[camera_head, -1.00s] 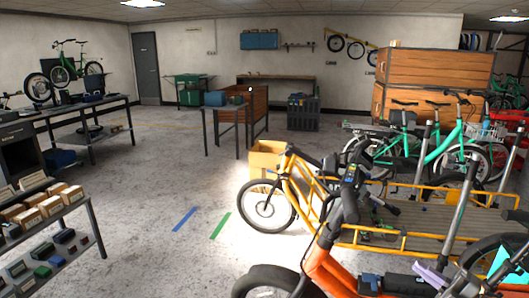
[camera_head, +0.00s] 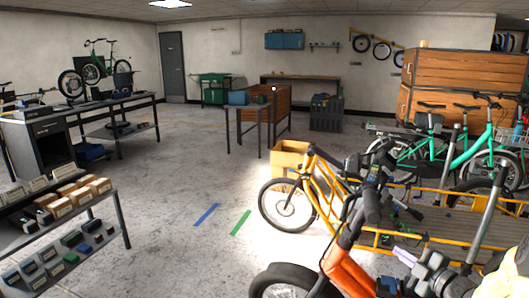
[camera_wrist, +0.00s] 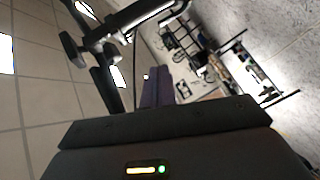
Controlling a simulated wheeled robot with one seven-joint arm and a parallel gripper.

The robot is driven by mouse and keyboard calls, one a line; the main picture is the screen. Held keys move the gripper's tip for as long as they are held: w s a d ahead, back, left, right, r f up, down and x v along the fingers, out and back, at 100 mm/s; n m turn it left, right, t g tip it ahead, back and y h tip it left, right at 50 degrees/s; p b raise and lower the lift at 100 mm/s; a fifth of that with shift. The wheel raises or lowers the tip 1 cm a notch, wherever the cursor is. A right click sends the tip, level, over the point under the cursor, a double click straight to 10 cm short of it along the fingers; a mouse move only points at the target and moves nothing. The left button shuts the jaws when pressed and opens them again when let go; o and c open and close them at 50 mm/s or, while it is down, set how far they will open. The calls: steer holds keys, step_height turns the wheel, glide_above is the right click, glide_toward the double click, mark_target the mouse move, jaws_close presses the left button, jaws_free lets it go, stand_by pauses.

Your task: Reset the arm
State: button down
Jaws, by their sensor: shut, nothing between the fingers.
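My gripper shows in the wrist view as two purple fingers (camera_wrist: 157,78) lying close together, with nothing held between them. Its dark body and small lit display fill the bottom of that view. In the head view, a small lilac piece that looks like the same fingers (camera_head: 404,255) shows at the lower right, in front of the bikes. The arm is only partly in view, so its full pose cannot be told.
An orange bike (camera_head: 347,262) and a yellow cargo bike (camera_head: 318,182) stand close at the right, with green bikes (camera_head: 462,145) behind. A shelf of small boxes (camera_head: 118,215) is at the near left. The floor (camera_head: 180,180) between is clear.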

steer(key=w+a+f+m+g+h, duration=0.1)
steer(key=a+f+m+g+h, duration=0.25)
steer(key=a+m+h, duration=0.4)
steer(key=s+a+f+m+g+y, duration=0.1)
steer(key=s+a+f+m+g, duration=0.1)
steer(key=s+a+m+g, duration=0.55)
steer(key=s+a+f+m+g+y, duration=0.1)
steer(key=s+a+f+m+g, duration=0.1)
steer(key=s+a, duration=0.95)
steer(key=w+p+v, duration=0.2)
steer(key=p+v, duration=1)
steer(key=w+r+p+v, duration=0.1)
steer(key=w+p+v, duration=0.1)
steer(key=p+v, duration=0.9)
steer(key=shift+w+d+r+p, duration=0.25)
steer(key=shift+d+r+p, duration=0.15)
steer(key=shift+r+p, duration=0.05)
steer(key=shift+h, duration=0.25)
